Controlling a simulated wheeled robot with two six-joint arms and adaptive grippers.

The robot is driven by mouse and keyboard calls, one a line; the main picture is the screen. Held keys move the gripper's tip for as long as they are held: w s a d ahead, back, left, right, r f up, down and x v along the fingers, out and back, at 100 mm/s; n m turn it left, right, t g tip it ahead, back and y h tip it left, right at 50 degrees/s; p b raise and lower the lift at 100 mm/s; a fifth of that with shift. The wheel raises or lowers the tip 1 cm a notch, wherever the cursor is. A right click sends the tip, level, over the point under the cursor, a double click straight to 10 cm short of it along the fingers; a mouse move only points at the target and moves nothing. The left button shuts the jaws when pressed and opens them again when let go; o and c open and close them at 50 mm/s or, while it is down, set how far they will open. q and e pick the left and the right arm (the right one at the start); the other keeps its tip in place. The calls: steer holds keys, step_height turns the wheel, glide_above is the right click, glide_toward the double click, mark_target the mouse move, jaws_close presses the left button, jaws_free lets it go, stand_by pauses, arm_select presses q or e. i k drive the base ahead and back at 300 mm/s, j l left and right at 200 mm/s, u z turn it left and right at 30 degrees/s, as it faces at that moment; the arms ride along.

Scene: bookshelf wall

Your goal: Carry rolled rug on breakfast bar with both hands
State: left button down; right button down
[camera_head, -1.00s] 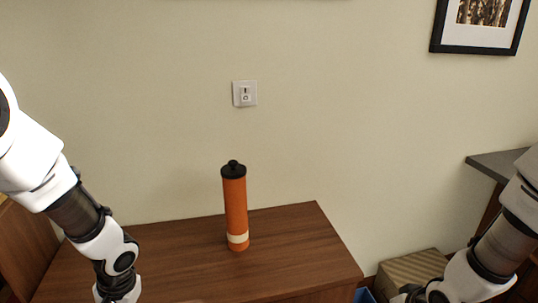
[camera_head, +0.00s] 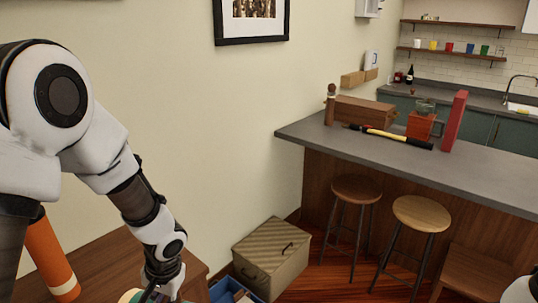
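The breakfast bar (camera_head: 470,178) has a grey top and brown wood front, and stands to the right. My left arm comes down from the left, with its gripper (camera_head: 158,294) at the bottom edge and its fingers mostly cut off. A small pale green and tan end of something (camera_head: 131,296) shows beside it; it may be the rolled rug, but I cannot tell whether it is held.
Stools (camera_head: 421,214), a lidded box (camera_head: 272,257) and a blue crate (camera_head: 222,290) stand below.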

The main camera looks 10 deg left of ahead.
mark_target(372, 146)
steer(key=i+l+z, duration=0.25)
steer(key=i, duration=0.25)
steer(key=i+z, duration=0.25)
steer(key=i, duration=0.25)
steer(key=i+l, duration=0.15)
steer(key=i, duration=0.5)
steer(key=i+l, duration=0.1)
steer(key=i, duration=0.55)
